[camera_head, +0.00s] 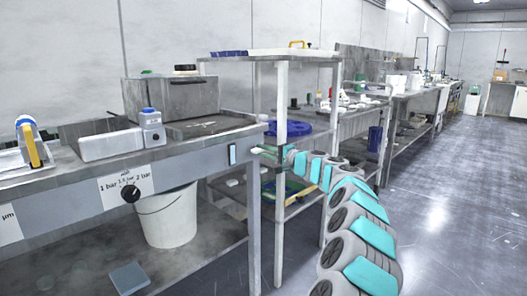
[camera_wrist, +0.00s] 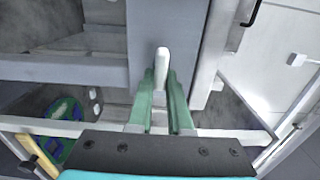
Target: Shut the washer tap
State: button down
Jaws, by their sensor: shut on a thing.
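A small white lever (camera_wrist: 162,62), which looks like the tap handle, stands out from a blue-grey panel (camera_wrist: 166,22) in the wrist view. My gripper (camera_wrist: 161,82) has its two green fingers closed on either side of the lever's lower part, with the lever's end showing beyond the tips. In the head view, my gripper (camera_head: 260,150) is at the right end of the grey bench (camera_head: 200,155). The lever cannot be made out in the head view. Whether the tap is open or shut is not clear.
A black dial (camera_head: 131,193) with bar markings is on the bench front. A white bucket (camera_head: 168,218) stands below it. A shelf rack (camera_head: 281,100) with a blue round tray (camera_head: 288,129) is close beside my arm. The floor (camera_head: 450,200) at the right is clear.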

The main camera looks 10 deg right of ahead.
jog(key=c, duration=0.8)
grip_release()
jog(key=shift+c, duration=0.2)
jog(key=shift+s+d, duration=0.1)
jog(key=b+v, duration=0.1)
jog(key=v, duration=0.6)
jog(key=shift+s+d, duration=0.2)
